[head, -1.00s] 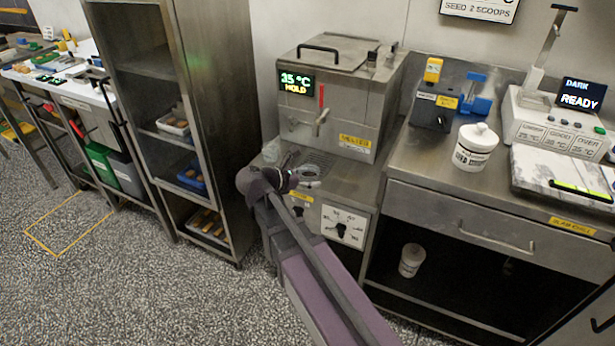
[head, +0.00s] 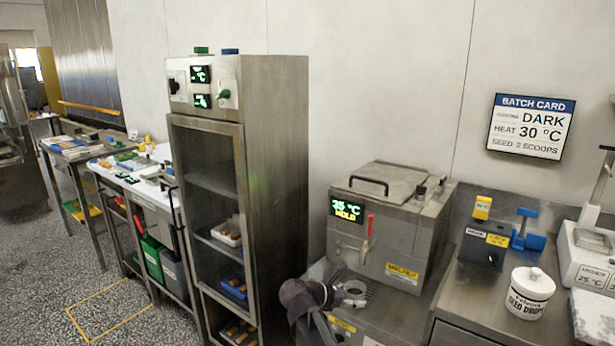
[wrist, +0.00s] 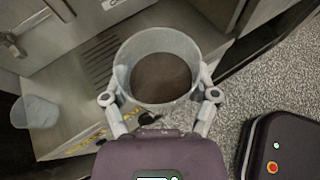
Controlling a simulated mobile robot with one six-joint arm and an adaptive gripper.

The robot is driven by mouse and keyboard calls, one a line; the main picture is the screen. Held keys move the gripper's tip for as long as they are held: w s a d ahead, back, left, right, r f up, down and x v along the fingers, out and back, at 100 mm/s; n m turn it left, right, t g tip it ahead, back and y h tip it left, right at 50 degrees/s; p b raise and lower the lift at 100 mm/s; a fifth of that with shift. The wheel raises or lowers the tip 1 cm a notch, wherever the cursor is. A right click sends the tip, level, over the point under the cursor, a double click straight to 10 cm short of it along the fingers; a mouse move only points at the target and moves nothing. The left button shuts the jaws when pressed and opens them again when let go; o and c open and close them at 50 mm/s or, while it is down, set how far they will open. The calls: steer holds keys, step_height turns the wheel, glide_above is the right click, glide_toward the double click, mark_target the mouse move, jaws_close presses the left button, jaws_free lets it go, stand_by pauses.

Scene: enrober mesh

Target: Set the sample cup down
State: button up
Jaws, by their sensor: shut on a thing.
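The sample cup (wrist: 124,76) is a clear, round cup with dark brown content. In the wrist view it sits upright between the two fingers of my gripper (wrist: 160,97), which is shut on it. In the head view my gripper (head: 350,292) is low, in front of the melter (head: 385,235), by its grated ledge. The cup is hard to make out there. In the wrist view the slotted ledge (wrist: 103,62) lies behind and below the cup. I cannot tell whether the cup's base touches anything.
Another clear cup (wrist: 35,112) stands at the left in the wrist view. A white seed drops jar (head: 528,294) and a blue and black device (head: 490,245) stand on the right-hand counter.

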step_height(320, 180, up, 18)
steer(key=p, duration=1.7)
steer(key=shift+a, duration=0.1)
